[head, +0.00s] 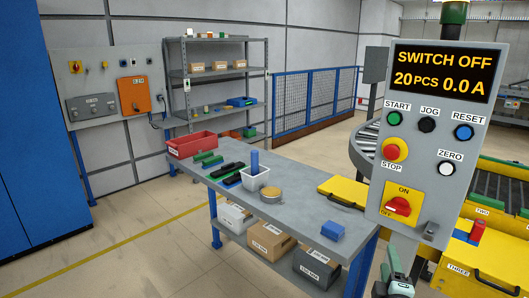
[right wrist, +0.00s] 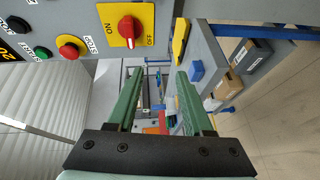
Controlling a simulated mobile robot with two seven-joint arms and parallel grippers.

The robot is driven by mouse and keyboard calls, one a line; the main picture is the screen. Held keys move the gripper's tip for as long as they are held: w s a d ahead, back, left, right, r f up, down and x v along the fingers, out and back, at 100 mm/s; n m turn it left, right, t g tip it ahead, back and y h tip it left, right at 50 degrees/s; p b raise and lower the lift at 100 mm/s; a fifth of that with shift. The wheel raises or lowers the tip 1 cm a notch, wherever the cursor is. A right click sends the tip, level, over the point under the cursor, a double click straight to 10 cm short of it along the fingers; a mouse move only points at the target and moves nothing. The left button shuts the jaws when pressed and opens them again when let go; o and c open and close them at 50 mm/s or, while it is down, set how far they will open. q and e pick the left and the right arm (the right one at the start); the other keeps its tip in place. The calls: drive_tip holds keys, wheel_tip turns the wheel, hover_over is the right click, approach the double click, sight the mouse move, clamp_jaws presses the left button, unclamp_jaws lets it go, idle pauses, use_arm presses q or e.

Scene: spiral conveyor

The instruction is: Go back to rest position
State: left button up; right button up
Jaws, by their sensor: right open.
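My right gripper (head: 394,268) shows at the bottom of the head view, below the control panel (head: 384,150). In the right wrist view its two green fingers (right wrist: 159,76) are apart, with nothing held between them. The panel's red rotary switch (head: 398,207) sits on a yellow ON/OFF plate; it also shows in the right wrist view (right wrist: 128,29), beyond the fingers and not touching them. The display (head: 443,72) reads SWITCH OFF, 20 PCS, 0.0 A. My left gripper is not in view.
A grey workbench (head: 310,213) stands left of the panel, with a red bin (head: 192,145), a white container (head: 255,180) and a blue block (head: 332,230). Yellow cases (head: 470,262) and conveyor rollers (head: 498,183) lie at the right. Floor left of the bench is clear.

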drive_tip(key=s+a+f+m+g+y, duration=0.2)
drive_tip(key=s+a+f+y, duration=0.15)
drive_tip(key=f, duration=0.55)
drive_tip(key=s+a+f+m+g+y, duration=0.1)
drive_tip(key=s+a+f+y, duration=0.2)
drive_tip(key=f, duration=0.6)
drive_tip(key=s+a+f+m+g+y, duration=0.1)
drive_tip(key=s+a+f+m, duration=0.2)
drive_tip(key=s+f, duration=0.2)
drive_tip(key=s+a+f+m+g+y, duration=0.1)
drive_tip(key=s+a+f+m, duration=0.3)
drive_tip(key=s, duration=0.7)
wheel_tip(320, 180, down, 3)
drive_tip(key=shift+s+r+m+g, duration=0.2)
drive_tip(key=shift+s+m+g, duration=0.15)
drive_tip(key=shift+g, duration=0.25)
drive_tip(key=shift+a, duration=0.1)
